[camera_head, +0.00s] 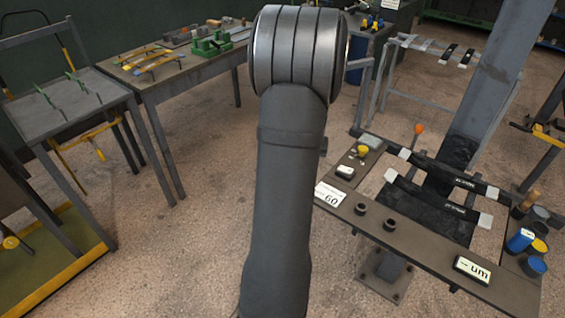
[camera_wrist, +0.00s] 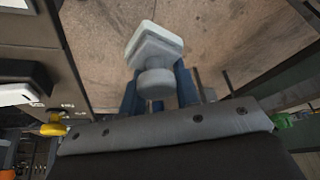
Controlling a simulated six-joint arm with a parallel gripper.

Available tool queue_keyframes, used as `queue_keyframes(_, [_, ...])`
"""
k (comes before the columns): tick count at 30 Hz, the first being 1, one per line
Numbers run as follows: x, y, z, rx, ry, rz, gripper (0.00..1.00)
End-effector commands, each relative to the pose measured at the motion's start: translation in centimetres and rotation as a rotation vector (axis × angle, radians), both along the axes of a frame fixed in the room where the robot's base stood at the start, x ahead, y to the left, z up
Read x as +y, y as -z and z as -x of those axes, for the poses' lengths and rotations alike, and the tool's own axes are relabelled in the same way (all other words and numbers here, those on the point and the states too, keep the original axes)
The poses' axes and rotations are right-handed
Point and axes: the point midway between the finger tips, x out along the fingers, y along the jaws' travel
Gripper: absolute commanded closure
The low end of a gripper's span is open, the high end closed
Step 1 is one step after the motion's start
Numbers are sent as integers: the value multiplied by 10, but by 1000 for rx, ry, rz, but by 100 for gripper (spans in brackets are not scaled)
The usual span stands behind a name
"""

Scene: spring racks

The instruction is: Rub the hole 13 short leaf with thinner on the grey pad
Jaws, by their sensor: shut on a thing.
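My gripper (camera_wrist: 158,88) shows in the wrist view, its blue fingers shut on the round knob of a light grey pad (camera_wrist: 153,46). The pad's block sticks out beyond the fingertips, over bare floor. In the head view my arm's big links cover the middle, and the gripper and pad are hidden behind them. Two dark leaves with pale ends, an upper one (camera_head: 456,179) and a lower one (camera_head: 437,205), lie across the stand at right. I cannot read any hole number, so I cannot tell which is the hole 13 short leaf.
The stand's brown front plate (camera_head: 420,250) carries dark round sockets, a "60" card (camera_head: 330,196) and a "um" gauge (camera_head: 472,269). Blue cans (camera_head: 520,240) stand at its right end. A bench (camera_head: 180,72) with green tools is at back left. Another rack (camera_head: 440,72) stands behind.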

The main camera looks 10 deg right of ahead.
Motion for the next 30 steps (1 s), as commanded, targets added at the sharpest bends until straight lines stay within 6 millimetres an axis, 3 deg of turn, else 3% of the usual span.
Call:
queue_keyframes(1, [-22, -12, 0, -6, 49, 0, 94])
queue_keyframes(9, [-106, -57, 15, -8, 257, -10, 94])
queue_keyframes(14, [-156, -72, 45, -2, 395, -6, 94])
queue_keyframes(21, [-235, -99, 110, 8, 641, 9, 94])
queue_keyframes(24, [-259, -109, 135, 11, 727, 15, 94])
queue_keyframes(30, [-284, -120, 165, 13, 828, 23, 94])
